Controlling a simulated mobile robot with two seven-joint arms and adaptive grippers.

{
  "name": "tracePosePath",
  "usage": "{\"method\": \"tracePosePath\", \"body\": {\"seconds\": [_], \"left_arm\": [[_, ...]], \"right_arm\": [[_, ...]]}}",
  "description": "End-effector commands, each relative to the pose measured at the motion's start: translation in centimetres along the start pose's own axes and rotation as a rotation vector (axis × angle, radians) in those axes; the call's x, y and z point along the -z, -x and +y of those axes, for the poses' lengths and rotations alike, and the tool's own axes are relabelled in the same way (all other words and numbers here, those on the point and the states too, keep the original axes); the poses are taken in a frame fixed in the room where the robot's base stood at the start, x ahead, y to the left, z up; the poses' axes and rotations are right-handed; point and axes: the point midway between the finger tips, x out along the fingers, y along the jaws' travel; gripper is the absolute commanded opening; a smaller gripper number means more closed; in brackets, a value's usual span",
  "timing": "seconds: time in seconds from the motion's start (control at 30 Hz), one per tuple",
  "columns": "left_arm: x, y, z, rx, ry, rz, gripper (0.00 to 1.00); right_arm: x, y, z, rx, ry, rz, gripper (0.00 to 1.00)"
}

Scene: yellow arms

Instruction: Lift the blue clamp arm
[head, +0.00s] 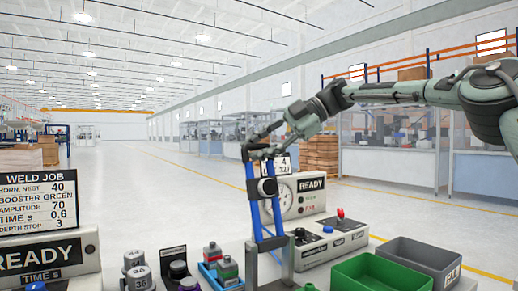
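The blue clamp arm (253,205) stands nearly upright in the middle of the head view, two blue bars with a dark block between them, rising from a grey metal post (252,262). My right gripper (257,149) reaches in from the right and is at the top end of the clamp arm. Its dark fingers overlap the top of the blue bars. I cannot tell whether they are closed on it or only beside it. My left gripper is not in view.
Behind the clamp arm is a white machine with a dial and a READY sign (311,184). A control box with a red-knobbed lever (340,213) stands right of it. A green bin (375,276) and a grey bin (420,254) are at front right. Small parts and a blue tray (210,273) lie left.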

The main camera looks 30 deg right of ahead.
Motion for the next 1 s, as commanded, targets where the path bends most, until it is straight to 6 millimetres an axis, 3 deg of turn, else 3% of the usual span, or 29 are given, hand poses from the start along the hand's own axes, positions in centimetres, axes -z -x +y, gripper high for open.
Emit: {"method": "tracePosePath", "body": {"seconds": [0.03, 0.37, 0.47, 0.8, 1.0], "left_arm": [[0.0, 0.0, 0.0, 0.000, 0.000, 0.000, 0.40], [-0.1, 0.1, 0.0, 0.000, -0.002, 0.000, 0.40], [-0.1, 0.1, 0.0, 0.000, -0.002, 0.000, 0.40], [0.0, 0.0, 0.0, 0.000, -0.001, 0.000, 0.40], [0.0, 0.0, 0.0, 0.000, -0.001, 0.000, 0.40]], "right_arm": [[0.7, -0.2, 0.2, 0.002, 0.006, 0.013, 0.35], [0.8, 0.5, 0.4, -0.004, 0.008, 0.011, 0.35], [0.6, 1.9, 0.4, -0.006, 0.008, 0.009, 0.35], [-0.1, 9.1, 0.1, -0.006, 0.002, 0.002, 0.35], [-0.3, 11.4, 0.1, -0.002, 0.001, 0.002, 0.35]]}}
